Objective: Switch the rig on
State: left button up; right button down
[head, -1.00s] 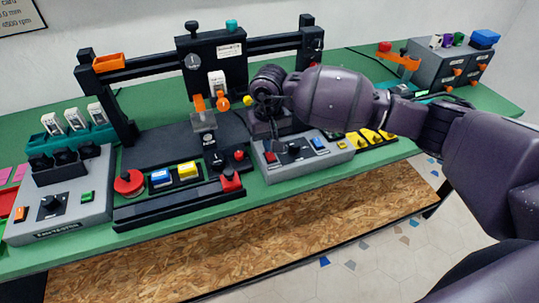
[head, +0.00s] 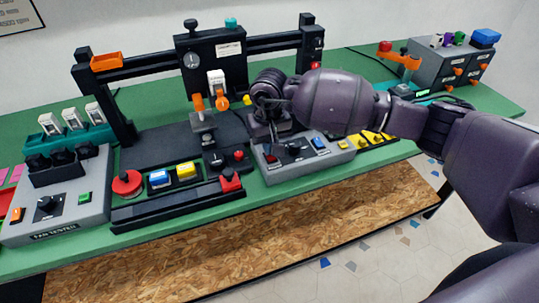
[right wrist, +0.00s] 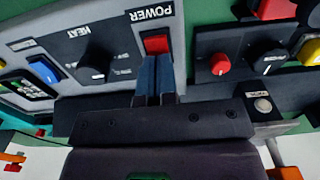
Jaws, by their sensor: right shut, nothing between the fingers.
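The grey control box (head: 335,160) stands on the green bench in the middle of the head view. Its red rocker switch (right wrist: 156,44) sits under the label "POWER" in the right wrist view. It also shows at the box's left end in the head view (head: 270,158). My right gripper (right wrist: 157,62) is shut and empty. Its blue-grey fingertips are right at the edge of the red switch; I cannot tell whether they touch it. The switch's on or off position is not clear. My left gripper is not in view.
A black "HEAT" knob (right wrist: 95,64) and a blue button (right wrist: 44,70) share the box. Beside it are a red knob (right wrist: 220,64) and black knob (right wrist: 267,58). A black gantry (head: 212,62) stands behind. A fan tester (head: 60,200) stands at left.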

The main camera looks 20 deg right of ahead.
jog(key=shift+f, duration=0.3)
jog(key=shift+r, duration=0.8)
jog(key=shift+r+p, duration=0.85)
jog(key=shift+r, duration=1.95)
